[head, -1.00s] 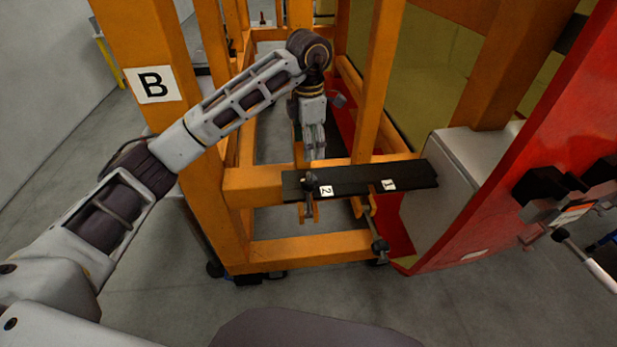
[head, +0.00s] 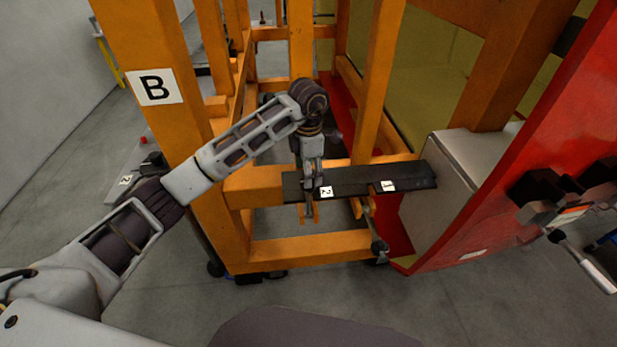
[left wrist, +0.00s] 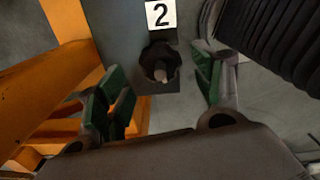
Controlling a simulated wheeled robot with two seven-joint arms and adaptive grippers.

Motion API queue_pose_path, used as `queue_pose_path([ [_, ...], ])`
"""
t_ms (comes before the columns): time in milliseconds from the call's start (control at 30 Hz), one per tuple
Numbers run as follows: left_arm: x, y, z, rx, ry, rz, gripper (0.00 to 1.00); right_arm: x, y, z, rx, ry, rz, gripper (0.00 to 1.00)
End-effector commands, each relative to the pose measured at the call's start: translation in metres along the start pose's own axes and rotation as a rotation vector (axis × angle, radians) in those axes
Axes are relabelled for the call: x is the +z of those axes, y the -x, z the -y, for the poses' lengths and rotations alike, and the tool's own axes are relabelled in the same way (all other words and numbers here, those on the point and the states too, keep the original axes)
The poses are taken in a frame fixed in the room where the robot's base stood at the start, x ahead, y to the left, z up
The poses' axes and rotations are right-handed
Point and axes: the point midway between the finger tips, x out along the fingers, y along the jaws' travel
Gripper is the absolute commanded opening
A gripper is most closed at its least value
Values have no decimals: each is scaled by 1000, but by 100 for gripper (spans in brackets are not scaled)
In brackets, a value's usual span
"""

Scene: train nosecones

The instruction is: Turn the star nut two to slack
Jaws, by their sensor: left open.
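Star nut two (left wrist: 160,62) is a dark knob with a stud end in its middle, just below the white label "2" (left wrist: 161,14) in the left wrist view. It sits at the end of the black plate (head: 412,174). My left gripper (head: 312,183) points down over that plate end and hides the nut in the head view. In the left wrist view the left gripper (left wrist: 164,86) is open, its green-padded fingers apart on either side of the nut. I see a gap on each side; contact is not visible. My right gripper is not in view.
The label "1" (head: 388,186) marks the plate's right part, with a clamp (head: 378,246) hanging below. An orange frame post (head: 160,50) marked "B" stands close to my left arm. A grey box (head: 460,175) and red shell (head: 545,150) bound the right.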

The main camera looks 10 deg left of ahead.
Motion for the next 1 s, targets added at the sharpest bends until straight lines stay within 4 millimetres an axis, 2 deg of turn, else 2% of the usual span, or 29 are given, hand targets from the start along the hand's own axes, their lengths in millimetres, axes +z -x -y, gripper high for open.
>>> queue_pose_path([
  [333,0,-31,0,-1,1,0,67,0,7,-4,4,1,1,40],
  [767,0,-36,0,0,0,0,67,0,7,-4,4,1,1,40],
  [1000,0,-35,0,0,0,0,36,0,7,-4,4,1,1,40],
])
